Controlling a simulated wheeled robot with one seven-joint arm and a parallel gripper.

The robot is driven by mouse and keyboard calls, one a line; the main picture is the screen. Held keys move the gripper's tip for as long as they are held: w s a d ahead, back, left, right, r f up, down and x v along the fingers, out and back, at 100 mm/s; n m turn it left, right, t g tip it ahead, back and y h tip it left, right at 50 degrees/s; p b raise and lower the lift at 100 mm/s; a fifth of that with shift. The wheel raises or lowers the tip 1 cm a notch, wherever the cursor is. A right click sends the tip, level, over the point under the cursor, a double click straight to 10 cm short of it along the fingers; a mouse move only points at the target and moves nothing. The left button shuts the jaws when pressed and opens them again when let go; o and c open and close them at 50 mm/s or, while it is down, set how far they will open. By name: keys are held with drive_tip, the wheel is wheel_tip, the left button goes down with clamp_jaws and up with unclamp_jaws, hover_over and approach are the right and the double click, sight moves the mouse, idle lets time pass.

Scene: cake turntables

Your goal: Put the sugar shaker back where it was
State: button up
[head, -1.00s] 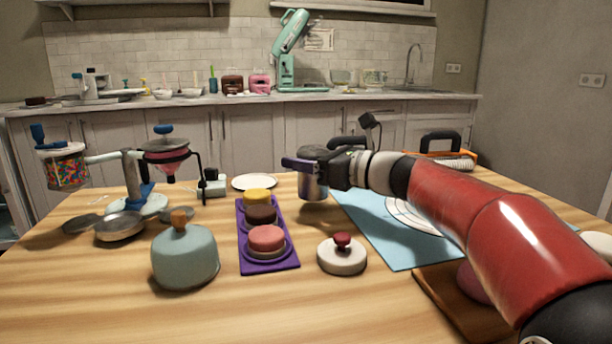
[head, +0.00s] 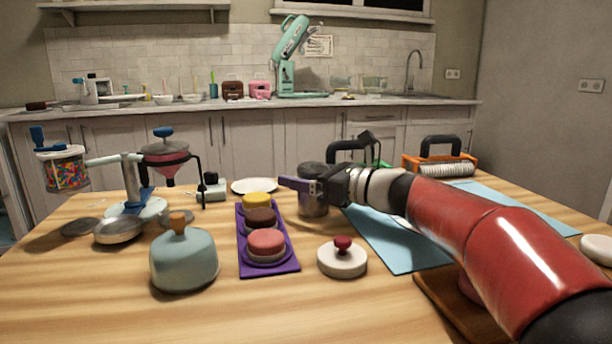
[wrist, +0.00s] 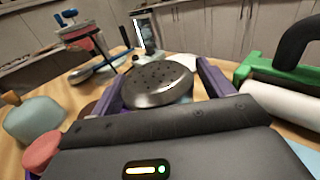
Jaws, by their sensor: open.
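The sugar shaker (head: 312,208) is a grey metal cylinder standing upright on the wooden table, right of the purple tray. Its domed, perforated lid (wrist: 160,82) fills the middle of the wrist view. My gripper (head: 298,186) is open, with its purple fingers on either side of the shaker at about mid-height. The fingers also show beside the lid in the wrist view (wrist: 160,88). Whether a finger still touches the shaker is not clear. The shaker's lower part is hidden in the wrist view.
The purple tray (head: 285,268) with small cakes is close on the left. A white plate (head: 254,185) lies behind it. A white lid with a red knob (head: 342,259) is in front. A blue mat (head: 400,258) and green-framed roller (wrist: 262,80) are on the right.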

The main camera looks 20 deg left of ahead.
drive_tip(key=shift+r, duration=0.25)
drive_tip(key=v, duration=1.2)
drive_tip(key=shift+f, duration=0.15)
